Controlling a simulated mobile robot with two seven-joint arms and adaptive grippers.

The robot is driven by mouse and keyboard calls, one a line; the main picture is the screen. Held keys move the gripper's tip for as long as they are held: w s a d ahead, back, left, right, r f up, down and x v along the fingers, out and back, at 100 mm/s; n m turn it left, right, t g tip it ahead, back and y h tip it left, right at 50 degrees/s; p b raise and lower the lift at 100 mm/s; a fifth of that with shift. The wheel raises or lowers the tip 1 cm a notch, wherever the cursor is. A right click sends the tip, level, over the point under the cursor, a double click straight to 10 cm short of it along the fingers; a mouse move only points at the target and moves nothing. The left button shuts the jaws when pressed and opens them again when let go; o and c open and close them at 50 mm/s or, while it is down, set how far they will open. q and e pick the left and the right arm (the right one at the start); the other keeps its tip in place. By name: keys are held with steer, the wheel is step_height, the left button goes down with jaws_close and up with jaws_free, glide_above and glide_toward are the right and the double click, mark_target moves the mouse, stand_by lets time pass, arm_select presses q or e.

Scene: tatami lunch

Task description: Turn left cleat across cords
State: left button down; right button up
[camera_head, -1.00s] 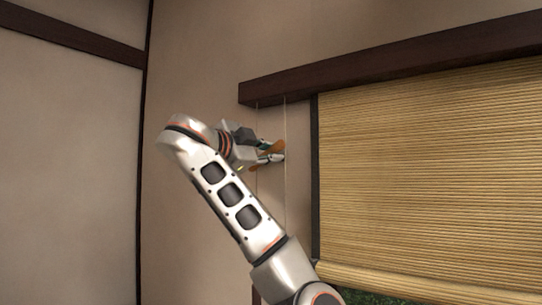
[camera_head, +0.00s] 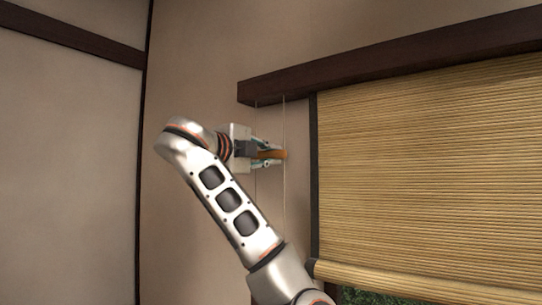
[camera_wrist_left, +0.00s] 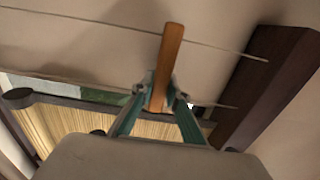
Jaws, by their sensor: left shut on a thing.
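The left cleat is an orange-brown wooden bar (camera_head: 272,155) on the wall left of the blind. My left gripper (camera_head: 266,154) is shut on it. In the left wrist view the cleat (camera_wrist_left: 168,60) stands up between the fingertips of my left gripper (camera_wrist_left: 160,92). Two thin pale cords (camera_head: 285,200) hang down from the dark beam beside the blind. In the head view the cleat lies about level, across the line of the cords. The fingers hide part of the cleat, and its mount is hidden. My right gripper is not in view.
A rolled bamboo blind (camera_head: 430,180) hangs to the right, under a dark wooden beam (camera_head: 400,58). Its rolled bottom edge (camera_head: 420,282) is near the lower right. The plain wall (camera_head: 200,80) around my left arm is clear.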

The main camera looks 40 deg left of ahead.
mark_target(268, 154)
arm_select(q)
steer(key=shift+f, duration=0.1)
steer(key=c, duration=2)
jaws_free()
steer(key=shift+o, duration=0.2)
steer(key=shift+s+d, duration=0.2)
steer(key=shift+s, duration=2.2)
steer(key=s, duration=0.2)
steer(key=shift+s+d, duration=0.2)
steer(key=shift+s, duration=0.15)
